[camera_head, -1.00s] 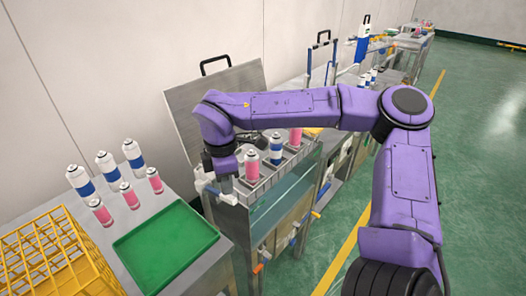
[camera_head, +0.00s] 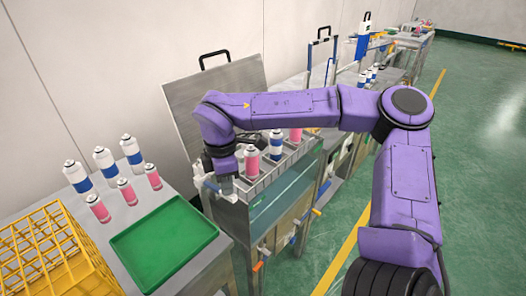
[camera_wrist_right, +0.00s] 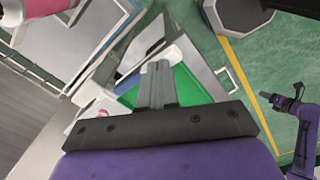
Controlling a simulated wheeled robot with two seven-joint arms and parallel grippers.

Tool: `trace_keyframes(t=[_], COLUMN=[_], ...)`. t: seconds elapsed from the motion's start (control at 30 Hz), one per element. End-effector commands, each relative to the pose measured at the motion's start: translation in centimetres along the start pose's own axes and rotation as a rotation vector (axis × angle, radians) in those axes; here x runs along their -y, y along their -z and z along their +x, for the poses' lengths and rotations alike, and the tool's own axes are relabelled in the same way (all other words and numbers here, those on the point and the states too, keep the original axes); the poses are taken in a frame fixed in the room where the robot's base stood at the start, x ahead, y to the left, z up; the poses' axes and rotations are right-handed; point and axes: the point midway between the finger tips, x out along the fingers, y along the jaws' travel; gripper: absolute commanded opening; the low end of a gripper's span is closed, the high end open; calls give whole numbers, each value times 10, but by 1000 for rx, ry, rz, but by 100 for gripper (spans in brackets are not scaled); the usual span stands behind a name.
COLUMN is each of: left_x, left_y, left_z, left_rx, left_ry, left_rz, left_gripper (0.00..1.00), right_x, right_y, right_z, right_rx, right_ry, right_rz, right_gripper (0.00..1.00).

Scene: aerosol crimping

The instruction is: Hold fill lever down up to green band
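My right gripper (camera_head: 227,183) points down at the near left corner of the steel water-bath station (camera_head: 240,215). In the right wrist view its two fingers (camera_wrist_right: 157,84) lie side by side, shut, with no gap visible. A white bar (camera_wrist_right: 130,82) passes at their tips; I cannot tell whether it is the fill lever or whether they touch it. White and blue fittings (camera_head: 205,190) sit beside the gripper in the head view. I cannot make out a green band. A small purple arm, apparently my left, shows in the right wrist view; its gripper (camera_wrist_right: 272,97) is too small to read.
Pink and blue-white cans (camera_head: 251,163) stand in the station's rack. A green tray (camera_head: 163,245), several more cans (camera_head: 104,160) and a yellow wire crate (camera_head: 50,255) are on the left table. A raised steel lid (camera_head: 190,100) stands behind. Green floor is clear at right.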

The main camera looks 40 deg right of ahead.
Motion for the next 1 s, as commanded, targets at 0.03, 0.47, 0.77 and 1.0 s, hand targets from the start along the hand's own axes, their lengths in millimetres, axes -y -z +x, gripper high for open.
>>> trace_keyframes(t=[0.03, 0.47, 0.77, 1.0], left_x=[0, -2, -3, -4], left_y=[-2, -10, -15, -17], left_z=[5, 24, 36, 41], left_rx=[0, 0, 0, 0], left_ry=[0, 0, 0, 0], left_rz=[0, 0, 0, 0], left_gripper=[43, 43, 43, 43], right_x=[0, 0, -1, -1], right_y=[0, 0, 0, 0], right_z=[6, 28, 43, 49], right_rx=[0, 1, 1, 1], right_ry=[0, 0, 0, 0], right_rz=[0, 0, -1, -1], right_gripper=[0, 0, 0, 0])
